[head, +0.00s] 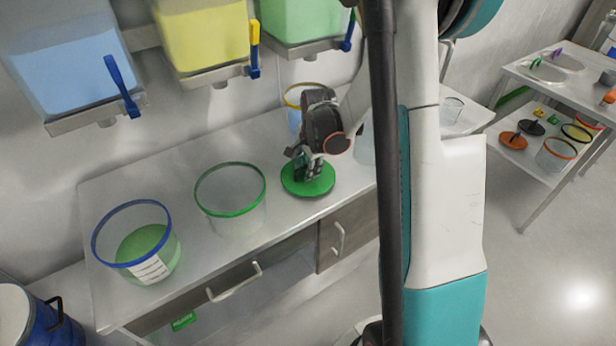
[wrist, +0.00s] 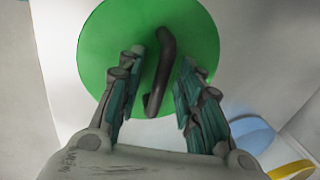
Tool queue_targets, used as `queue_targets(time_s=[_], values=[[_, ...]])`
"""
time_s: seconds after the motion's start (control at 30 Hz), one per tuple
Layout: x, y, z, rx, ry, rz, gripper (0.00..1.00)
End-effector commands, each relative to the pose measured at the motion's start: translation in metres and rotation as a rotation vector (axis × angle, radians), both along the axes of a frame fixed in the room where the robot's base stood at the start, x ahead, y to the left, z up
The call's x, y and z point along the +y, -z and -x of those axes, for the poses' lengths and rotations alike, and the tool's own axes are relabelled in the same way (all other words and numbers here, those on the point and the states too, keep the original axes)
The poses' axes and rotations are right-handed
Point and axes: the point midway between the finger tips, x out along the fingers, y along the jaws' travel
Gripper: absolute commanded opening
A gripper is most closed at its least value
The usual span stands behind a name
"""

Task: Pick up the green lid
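The green lid (head: 322,187) lies flat on the steel counter, to the right of an open green-rimmed tub (head: 230,190). In the wrist view the lid (wrist: 105,40) is a round green disc with a dark bar handle (wrist: 157,75) across its middle. My gripper (head: 307,170) is right above the lid, pointing down. In the wrist view my gripper (wrist: 161,70) is open, with one finger on each side of the handle and gaps visible. How far the fingertips are above the lid is hard to tell.
A blue-rimmed tub (head: 138,245) with green contents stands at the counter's left end. A yellow-rimmed tub (head: 292,96) is behind my gripper. Blue, yellow and green hoppers (head: 205,35) hang above. A side table (head: 520,70) with more lids and tubs is at the right.

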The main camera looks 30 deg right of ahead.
Motion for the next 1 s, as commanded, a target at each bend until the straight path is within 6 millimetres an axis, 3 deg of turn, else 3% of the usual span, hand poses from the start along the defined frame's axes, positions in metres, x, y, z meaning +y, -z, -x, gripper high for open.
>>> queue_targets(time_s=[0.03, 0.1, 0.13, 0.67, 0.87, 1.0], values=[[0.000, 0.000, 0.000, 0.000, 0.000, 0.000, 0.18], [0.000, 0.000, 0.000, 0.000, 0.000, 0.000, 0.03], [0.000, 0.000, 0.000, 0.000, 0.000, 0.000, 0.00], [0.000, -0.008, 0.000, 0.000, 0.000, 0.000, 0.00], [0.000, -0.036, 0.000, 0.000, 0.000, 0.000, 0.00], [0.000, -0.071, 0.001, 0.000, 0.000, 0.000, 0.00]])
